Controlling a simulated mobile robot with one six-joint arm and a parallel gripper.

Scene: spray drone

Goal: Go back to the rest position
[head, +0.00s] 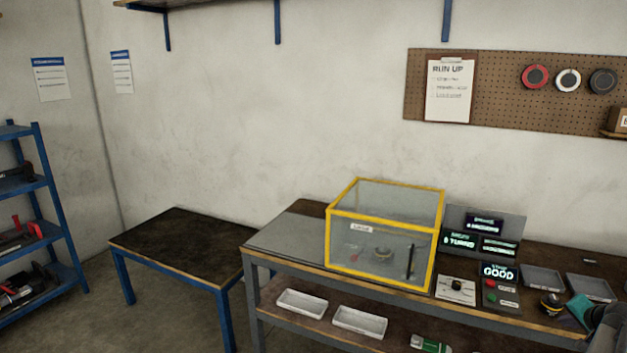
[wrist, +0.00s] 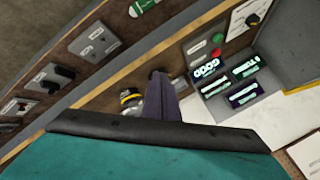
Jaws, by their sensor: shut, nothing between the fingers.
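My gripper (head: 574,304) is at the lower right of the head view, over the right part of the workbench (head: 387,289). Its teal housing shows there, and its fingertips are hard to make out. In the wrist view my gripper (wrist: 158,76) shows as dark narrow fingers, closed together and empty. A round black and yellow part (head: 551,303) stands on the bench just left of the gripper. It also shows beside the fingers in the wrist view (wrist: 130,98), partly hidden by them. I cannot tell whether they touch.
A yellow-framed clear box (head: 382,211) stands mid-bench. Right of it are lit displays (head: 480,240), a panel with red and green buttons (head: 499,292) and grey trays (head: 542,279). A lower dark table (head: 180,243) at left is bare. A wall shelf (head: 200,3) hangs above.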

